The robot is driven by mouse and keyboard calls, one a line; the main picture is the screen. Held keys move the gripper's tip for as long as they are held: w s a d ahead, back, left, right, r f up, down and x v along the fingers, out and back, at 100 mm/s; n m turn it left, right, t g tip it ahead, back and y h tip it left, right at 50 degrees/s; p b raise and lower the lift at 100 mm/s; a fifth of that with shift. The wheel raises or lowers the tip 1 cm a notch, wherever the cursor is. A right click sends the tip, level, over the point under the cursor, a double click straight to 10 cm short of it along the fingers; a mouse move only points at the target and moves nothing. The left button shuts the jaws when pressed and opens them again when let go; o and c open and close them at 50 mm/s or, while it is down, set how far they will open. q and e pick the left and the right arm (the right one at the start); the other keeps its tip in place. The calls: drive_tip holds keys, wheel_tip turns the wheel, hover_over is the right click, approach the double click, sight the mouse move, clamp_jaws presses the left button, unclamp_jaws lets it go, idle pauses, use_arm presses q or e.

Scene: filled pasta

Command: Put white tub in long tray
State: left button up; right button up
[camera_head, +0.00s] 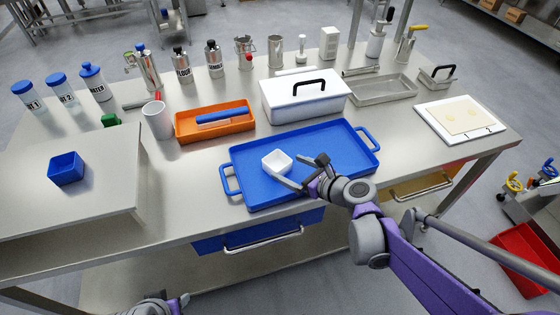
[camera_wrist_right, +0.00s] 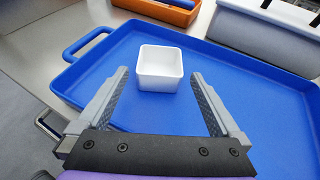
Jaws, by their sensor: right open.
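The white tub (camera_head: 276,162) is a small square open tub. It sits upright on the floor of the long blue tray (camera_head: 349,147), toward its left end. In the right wrist view the tub (camera_wrist_right: 160,80) looks empty and whole, with the blue tray (camera_wrist_right: 258,92) around it. My right gripper (camera_head: 301,172) is open and empty over the tray, its fingers pointing toward the tub. In the right wrist view the tub shows between and just beyond the fingertips, with gaps on both sides. Part of my left arm shows at the bottom edge; its fingers cannot be made out.
A white lidded container (camera_head: 304,103) and an orange tray (camera_head: 215,126) stand behind the blue tray. A grey metal tray (camera_head: 381,93) and a white board (camera_head: 459,118) lie to the right. A small blue box (camera_head: 67,169) sits on the raised surface at left. Bare table lies left of the blue tray.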

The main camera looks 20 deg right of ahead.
sight(287, 195)
drive_tip(key=v, duration=0.4)
drive_tip(key=shift+p, duration=0.3)
drive_tip(key=shift+s+r, duration=0.1)
drive_tip(key=shift+s, duration=0.1)
drive_tip(key=s+a+n+g, duration=0.1)
drive_tip(key=n, duration=0.1)
drive_tip(key=s+a+f+n+g, duration=0.1)
drive_tip(key=s+n, duration=0.1)
drive_tip(key=s+a+f+n, duration=0.1)
drive_tip(key=n, duration=0.2)
drive_tip(key=shift+s+a+f+g, duration=0.1)
drive_tip(key=shift+s+f+g, duration=0.1)
drive_tip(key=shift+s+g, duration=0.15)
drive_tip(key=s+d+f+n+g+h, duration=0.1)
drive_tip(key=s+f+n+g+h, duration=0.1)
drive_tip(key=s+n, duration=0.5)
drive_tip(key=s+d+f+n+g+h, duration=0.1)
drive_tip(key=s+n, duration=0.7)
drive_tip(key=n, duration=0.8)
wheel_tip(287, 195, down, 2)
drive_tip(key=g+h, duration=0.1)
drive_tip(key=h, duration=0.2)
drive_tip(key=shift+d+f+g, duration=0.2)
drive_tip(key=shift+d+g, duration=0.05)
drive_tip(key=shift+g, duration=0.1)
